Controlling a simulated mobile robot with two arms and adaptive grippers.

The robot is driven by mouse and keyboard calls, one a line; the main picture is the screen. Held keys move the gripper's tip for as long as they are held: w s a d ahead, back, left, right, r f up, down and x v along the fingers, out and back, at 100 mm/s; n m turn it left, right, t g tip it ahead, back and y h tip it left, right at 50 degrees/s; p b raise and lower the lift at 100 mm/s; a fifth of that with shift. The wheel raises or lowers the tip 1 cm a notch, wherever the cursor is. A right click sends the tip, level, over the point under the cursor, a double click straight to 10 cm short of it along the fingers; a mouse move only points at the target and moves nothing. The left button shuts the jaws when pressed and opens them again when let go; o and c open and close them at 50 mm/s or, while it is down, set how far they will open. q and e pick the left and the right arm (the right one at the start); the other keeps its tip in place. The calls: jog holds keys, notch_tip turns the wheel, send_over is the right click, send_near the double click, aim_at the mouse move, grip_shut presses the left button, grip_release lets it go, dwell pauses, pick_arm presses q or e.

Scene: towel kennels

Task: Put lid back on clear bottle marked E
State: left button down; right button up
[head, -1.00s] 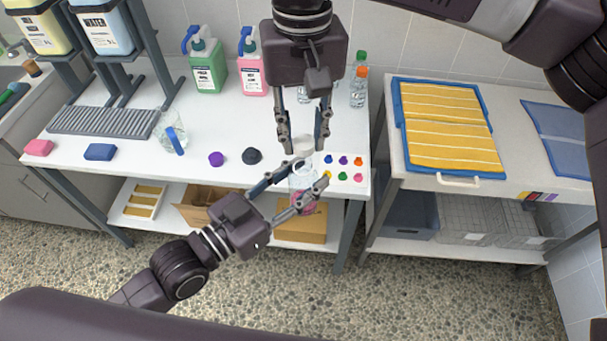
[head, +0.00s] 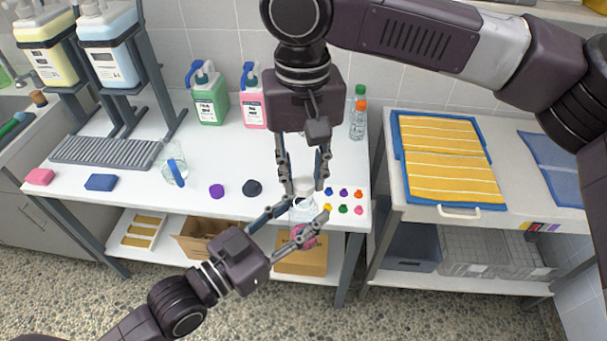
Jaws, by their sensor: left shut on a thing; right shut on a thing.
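My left gripper (head: 304,211) is shut on a clear bottle (head: 302,213) near the table's front edge. The finger hides part of the bottle, and no letter on it is readable. My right gripper (head: 304,189) comes down from above and is shut on a pale whitish lid (head: 304,185). The lid is right above the bottle's top; I cannot tell whether they touch.
Several small coloured caps (head: 343,193) lie just right of the bottle on the white table (head: 130,193). A purple lid (head: 217,191) and a black lid (head: 252,188) lie to the left. Clear bottles (head: 358,120) and green and pink jugs (head: 212,100) stand behind.

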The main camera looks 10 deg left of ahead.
aim_at(304, 220)
jog(key=shift+f, duration=0.9)
jog(key=shift+f, duration=0.55)
jog(key=m, duration=0.4)
jog(key=shift+m, duration=0.4)
jog(key=m, duration=1.4)
jog(key=shift+m, duration=0.3)
